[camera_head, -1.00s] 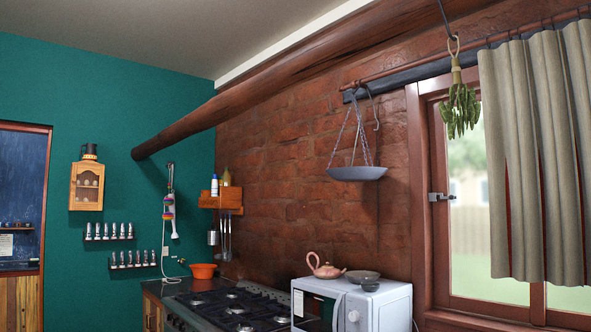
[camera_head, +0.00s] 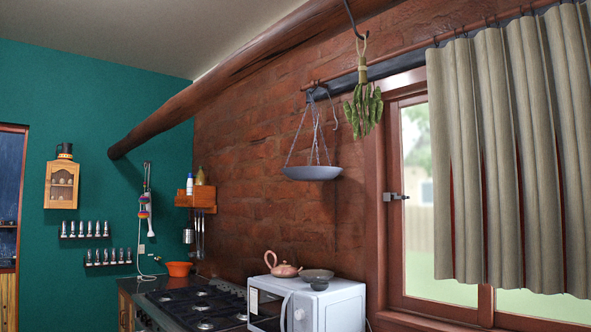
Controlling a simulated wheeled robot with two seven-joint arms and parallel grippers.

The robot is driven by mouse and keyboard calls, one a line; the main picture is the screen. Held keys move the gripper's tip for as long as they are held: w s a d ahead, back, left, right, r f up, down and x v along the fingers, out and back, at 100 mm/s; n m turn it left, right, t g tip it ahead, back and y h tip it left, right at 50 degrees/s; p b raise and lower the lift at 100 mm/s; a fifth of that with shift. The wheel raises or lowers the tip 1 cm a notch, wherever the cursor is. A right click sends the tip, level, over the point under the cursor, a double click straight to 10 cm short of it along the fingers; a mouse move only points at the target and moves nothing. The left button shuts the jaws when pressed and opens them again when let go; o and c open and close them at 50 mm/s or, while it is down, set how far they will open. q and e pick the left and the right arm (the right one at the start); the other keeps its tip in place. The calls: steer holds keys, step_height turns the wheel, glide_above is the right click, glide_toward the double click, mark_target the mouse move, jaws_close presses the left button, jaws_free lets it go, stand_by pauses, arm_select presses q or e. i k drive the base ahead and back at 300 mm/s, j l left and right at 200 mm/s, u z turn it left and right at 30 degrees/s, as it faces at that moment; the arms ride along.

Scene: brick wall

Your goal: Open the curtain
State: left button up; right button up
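The beige pleated curtain (camera_head: 505,150) hangs from a rod (camera_head: 420,45) at the right of the head view. It covers the right part of the window (camera_head: 440,200) and runs out of the picture at the right edge. The left part of the window is uncovered, with green and a fence seen through the glass. The curtain's left edge hangs straight down. Neither of my grippers is in view, and nothing touches the curtain.
A herb bundle (camera_head: 363,100) hangs from a hook left of the curtain. A hanging scale pan (camera_head: 313,173) is on the brick wall. A white microwave (camera_head: 325,305) with a teapot (camera_head: 282,265) stands below, beside a gas stove (camera_head: 195,300).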

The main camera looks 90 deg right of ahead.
mark_target(444, 120)
steer(key=z, duration=5)
steer(key=k+j, duration=0.1)
steer(key=j, duration=0.45)
steer(key=k+j, duration=0.15)
steer(key=j, duration=0.4)
steer(key=k+j, duration=0.1)
steer(key=j, duration=0.4)
steer(key=k+j, duration=0.15)
steer(key=j, duration=0.4)
steer(key=k+j, duration=0.1)
steer(key=j, duration=0.45)
steer(key=k+j, duration=0.15)
steer(key=j, duration=0.4)
steer(key=k+j, duration=0.1)
steer(key=j, duration=0.45)
steer(key=k+j, duration=0.15)
steer(key=j, duration=0.35)
